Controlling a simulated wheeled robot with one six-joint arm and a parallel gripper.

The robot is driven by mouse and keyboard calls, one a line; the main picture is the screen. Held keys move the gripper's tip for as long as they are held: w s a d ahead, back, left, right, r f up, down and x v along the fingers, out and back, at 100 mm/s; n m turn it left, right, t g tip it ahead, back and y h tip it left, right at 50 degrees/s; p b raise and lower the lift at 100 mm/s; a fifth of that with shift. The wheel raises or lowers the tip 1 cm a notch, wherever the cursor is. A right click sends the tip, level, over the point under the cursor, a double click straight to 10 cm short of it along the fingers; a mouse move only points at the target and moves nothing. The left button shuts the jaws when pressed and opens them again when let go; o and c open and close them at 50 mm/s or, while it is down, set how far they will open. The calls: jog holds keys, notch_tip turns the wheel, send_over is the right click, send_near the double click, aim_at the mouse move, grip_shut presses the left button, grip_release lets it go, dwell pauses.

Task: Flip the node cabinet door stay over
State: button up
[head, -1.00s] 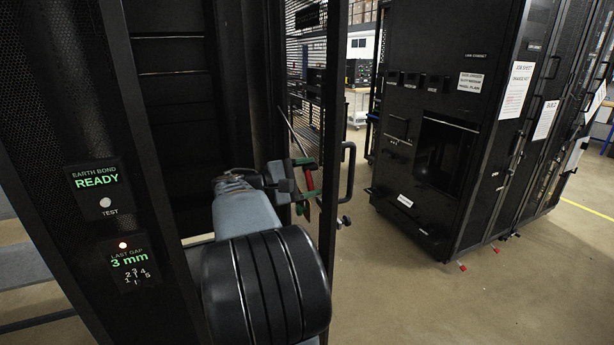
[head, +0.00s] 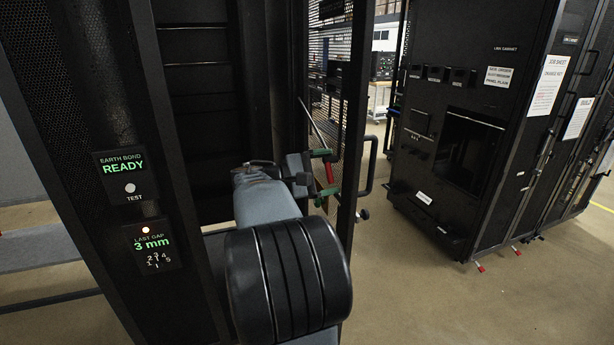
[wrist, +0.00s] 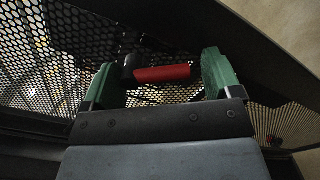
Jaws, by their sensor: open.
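The door stay shows as a thin metal rod (head: 315,128) slanting down along the mesh cabinet door (head: 352,100), with a red grip (head: 329,172) near my gripper. In the wrist view the red grip (wrist: 163,74) lies crosswise in front of the mesh, with a black piece at its left end. My gripper (head: 323,174) has green fingers and is open. Whether the grip is fully between the fingertips in depth is hard to tell.
The open door's edge and its black pull handle (head: 370,165) are just right of my gripper. The cabinet frame with an "EARTH BOND READY" panel (head: 122,176) stands at left. The link cabinet (head: 455,130) stands at right, with open floor (head: 410,290) between.

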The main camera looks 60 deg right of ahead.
jog(key=b+v, duration=0.1)
jog(key=v, duration=1.2)
jog(key=shift+a, duration=0.1)
jog(key=w+a+f+n+t+y, duration=0.1)
jog(key=a+f+t+y, duration=0.3)
jog(key=f, duration=0.5)
jog(key=a+f+n+t+y, duration=0.1)
jog(key=a+f+t+y, duration=0.3)
jog(key=f, duration=0.4)
jog(key=s+a+f+m+t+y+p, duration=0.1)
jog(key=a+t+y, duration=0.5)
jog(key=a, duration=1.2)
jog(key=shift+s+a+f+t+p, duration=0.3)
jog(key=shift+s+p, duration=0.35)
jog(key=shift+s, duration=0.55)
